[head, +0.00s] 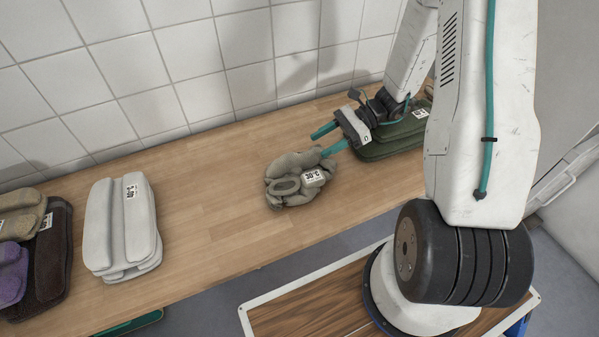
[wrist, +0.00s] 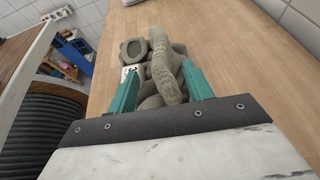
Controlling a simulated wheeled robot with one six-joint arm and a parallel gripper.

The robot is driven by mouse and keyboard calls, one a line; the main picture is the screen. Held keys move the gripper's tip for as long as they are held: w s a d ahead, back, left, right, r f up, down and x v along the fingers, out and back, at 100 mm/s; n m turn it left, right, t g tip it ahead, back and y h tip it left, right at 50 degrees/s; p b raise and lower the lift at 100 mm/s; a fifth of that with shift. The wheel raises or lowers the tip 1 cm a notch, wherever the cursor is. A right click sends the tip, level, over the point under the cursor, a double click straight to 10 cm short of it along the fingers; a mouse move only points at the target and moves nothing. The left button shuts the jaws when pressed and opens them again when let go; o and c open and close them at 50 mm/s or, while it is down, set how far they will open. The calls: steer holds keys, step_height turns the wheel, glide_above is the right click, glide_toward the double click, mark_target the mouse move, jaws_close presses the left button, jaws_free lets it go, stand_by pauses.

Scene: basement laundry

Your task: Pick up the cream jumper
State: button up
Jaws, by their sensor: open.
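A rumpled grey-beige knit garment (head: 290,190) with a white 30°C label lies bundled on the wooden counter in the head view. It also shows just past the fingertips in the wrist view (wrist: 163,65). A paler, off-white folded garment (head: 112,225) with a label lies further left; I cannot tell for sure which is the cream jumper. My gripper (head: 318,144) has teal fingers spread apart and empty, at the back right edge of the grey-beige bundle. In the wrist view the bundle lies partly between the fingers (wrist: 160,70); contact is unclear.
A green folded garment (head: 375,148) lies right of the bundle, partly behind my arm. Dark brown (head: 55,260), tan (head: 20,212) and purple (head: 10,272) garments lie at far left. A tiled wall (head: 200,60) backs the counter (head: 215,200). Bare wood lies between the off-white garment and the bundle.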

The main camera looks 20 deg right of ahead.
mark_target(314, 148)
steer(key=x, duration=0.6)
steer(key=shift+w+a+f, duration=0.1)
steer(key=shift+a+f, duration=0.05)
steer(key=shift+f, duration=0.25)
jaws_close()
steer(key=shift+r, duration=0.15)
